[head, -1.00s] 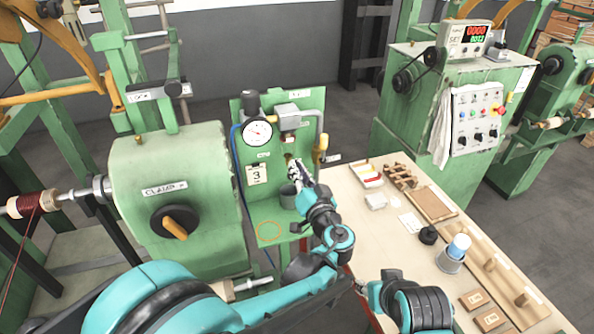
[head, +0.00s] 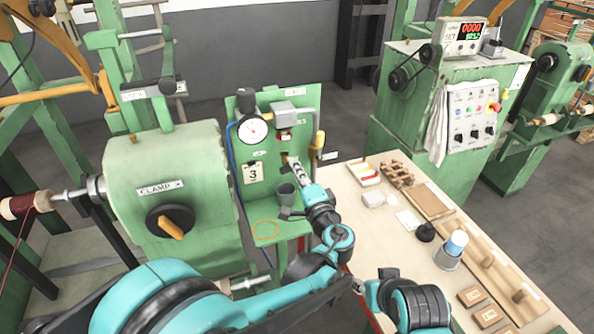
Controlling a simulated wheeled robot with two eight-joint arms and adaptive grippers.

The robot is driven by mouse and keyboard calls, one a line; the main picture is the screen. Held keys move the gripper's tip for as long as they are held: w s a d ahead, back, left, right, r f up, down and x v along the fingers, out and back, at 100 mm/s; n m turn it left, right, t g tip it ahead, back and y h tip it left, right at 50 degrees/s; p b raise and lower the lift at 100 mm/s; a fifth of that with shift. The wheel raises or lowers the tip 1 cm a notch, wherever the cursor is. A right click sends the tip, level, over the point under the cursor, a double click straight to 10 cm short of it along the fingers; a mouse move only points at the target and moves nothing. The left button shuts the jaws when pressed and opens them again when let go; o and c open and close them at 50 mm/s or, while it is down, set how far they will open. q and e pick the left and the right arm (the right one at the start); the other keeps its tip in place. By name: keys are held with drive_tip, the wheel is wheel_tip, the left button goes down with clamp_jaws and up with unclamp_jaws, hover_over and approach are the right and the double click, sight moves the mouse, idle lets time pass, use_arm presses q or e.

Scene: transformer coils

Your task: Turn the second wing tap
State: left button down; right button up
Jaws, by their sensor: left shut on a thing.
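The green panel (head: 273,150) stands upright at the centre, with a pressure gauge (head: 253,130) at its upper left. My left gripper (head: 291,163) reaches up to the panel's lower middle, to the right of the "3" card (head: 253,172). It is shut on a small tap-like part, mostly hidden by the fingers. Only a small brownish bit (head: 284,157) shows at the fingertips, so its angle cannot be told. A yellow-handled lever (head: 318,142) stands at the panel's right edge, apart from the gripper.
The green clamp machine (head: 190,160) is close on the left. A wooden table (head: 400,255) with tools and parts is on the right.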

use_arm(q)
drive_tip(key=shift+m, duration=0.9)
drive_tip(key=c, duration=1.6)
unclamp_jaws()
drive_tip(key=shift+w+f, duration=0.1)
wheel_tip(320, 180, up, 10)
drive_tip(key=shift+a, duration=0.1)
